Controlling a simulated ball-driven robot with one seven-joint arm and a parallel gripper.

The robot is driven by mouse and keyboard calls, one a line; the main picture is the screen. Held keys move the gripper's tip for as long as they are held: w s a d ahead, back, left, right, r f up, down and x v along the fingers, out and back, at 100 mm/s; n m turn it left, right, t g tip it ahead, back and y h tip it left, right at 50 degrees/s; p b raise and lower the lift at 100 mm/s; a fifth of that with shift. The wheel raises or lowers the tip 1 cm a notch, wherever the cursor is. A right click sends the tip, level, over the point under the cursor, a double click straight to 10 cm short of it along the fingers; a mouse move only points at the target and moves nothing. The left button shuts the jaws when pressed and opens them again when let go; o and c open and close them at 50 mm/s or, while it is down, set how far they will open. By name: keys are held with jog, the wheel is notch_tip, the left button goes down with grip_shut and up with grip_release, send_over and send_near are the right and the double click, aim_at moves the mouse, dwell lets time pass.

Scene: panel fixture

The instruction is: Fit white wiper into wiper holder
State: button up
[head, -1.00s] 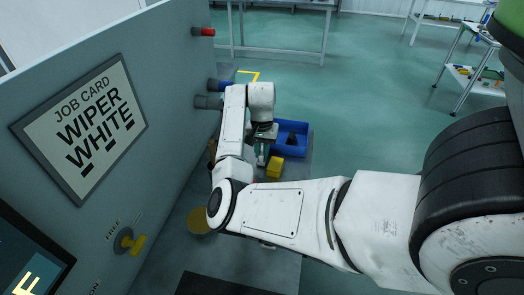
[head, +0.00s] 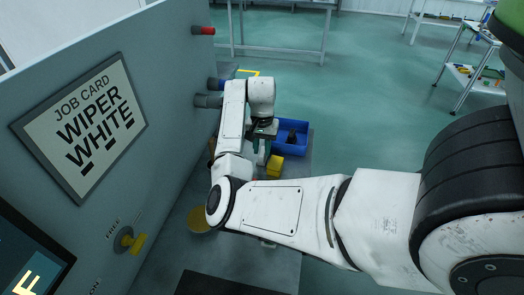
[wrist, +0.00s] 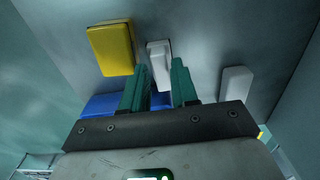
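A white block (wrist: 159,64), which may be the white wiper, lies in line with the gap between my fingertips in the wrist view. My gripper (wrist: 158,82) has two green fingers standing apart on either side of its near end. I cannot see firm contact. A second pale block (wrist: 235,83) lies to the right, clear of the fingers. In the head view my gripper (head: 263,156) is low over the bench, beside a yellow block, and my arm hides the white block. I cannot pick out the wiper holder.
A yellow block (wrist: 111,47) lies close left of my fingers. A blue bin (head: 293,150) with a dark item stands beyond it. A yellow disc (head: 200,219) is on the bench.

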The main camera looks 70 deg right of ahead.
jog(key=shift+o, duration=0.2)
notch_tip(320, 180, up, 10)
jog(key=shift+d+r+p, duration=0.1)
jog(key=shift+r+p, duration=0.35)
jog(key=shift+p, duration=0.7)
jog(key=p, duration=0.6)
send_over(261, 152)
notch_tip(261, 152, down, 8)
jog(key=shift+r, duration=0.1)
jog(key=shift+s+d+f+p, duration=0.1)
jog(key=shift+d+f+p, duration=0.1)
jog(key=shift+f, duration=1.2)
jog(key=shift+s+d+f+p, duration=0.1)
jog(key=shift+f+p, duration=0.1)
jog(key=shift+f, duration=1.15)
grip_shut()
